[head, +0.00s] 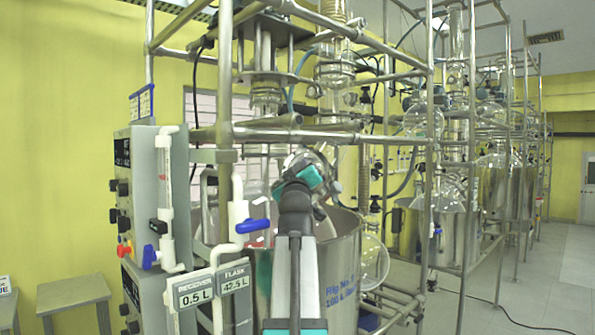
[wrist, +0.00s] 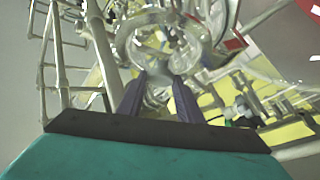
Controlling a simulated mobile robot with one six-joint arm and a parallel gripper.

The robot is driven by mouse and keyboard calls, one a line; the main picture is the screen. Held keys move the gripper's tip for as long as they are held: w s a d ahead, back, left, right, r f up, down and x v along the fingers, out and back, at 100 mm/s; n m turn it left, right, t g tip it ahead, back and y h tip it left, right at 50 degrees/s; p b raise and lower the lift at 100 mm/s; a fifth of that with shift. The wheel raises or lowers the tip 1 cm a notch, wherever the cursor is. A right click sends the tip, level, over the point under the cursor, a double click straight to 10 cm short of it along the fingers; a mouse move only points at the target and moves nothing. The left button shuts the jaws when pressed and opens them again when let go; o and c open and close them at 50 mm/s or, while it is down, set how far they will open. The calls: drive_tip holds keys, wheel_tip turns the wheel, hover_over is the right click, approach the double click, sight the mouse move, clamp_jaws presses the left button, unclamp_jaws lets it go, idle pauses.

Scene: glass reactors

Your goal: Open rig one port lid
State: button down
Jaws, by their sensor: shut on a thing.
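Rig one's steel vessel (head: 345,260), marked "Rig No 1", stands in the middle of the head view, inside a pipe frame. My arm covers much of its top there, and my gripper's fingers and the port lid cannot be made out. In the wrist view, my gripper (wrist: 157,84) has its two dark fingers close together on a pale, small part, which looks like the port lid's handle (wrist: 157,96). A round, clear glass-like piece (wrist: 150,38) lies just beyond the fingertips. I cannot tell whether the lid is raised or seated.
Horizontal steel pipes (head: 300,135) cross just above my wrist. A control box (head: 133,190) and a white tube with a blue valve (head: 252,226) stand at left. More reactors (head: 495,195) line the right. Open floor (head: 520,305) lies at lower right.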

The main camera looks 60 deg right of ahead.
drive_tip(key=c, duration=1.3)
unclamp_jaws()
drive_tip(key=shift+d, duration=0.1)
drive_tip(key=shift+s+a+f, duration=0.1)
drive_tip(key=shift+s+a, duration=0.05)
drive_tip(key=shift+a, duration=0.05)
drive_tip(key=shift+b+v, duration=0.8)
drive_tip(key=shift+v, duration=2.75)
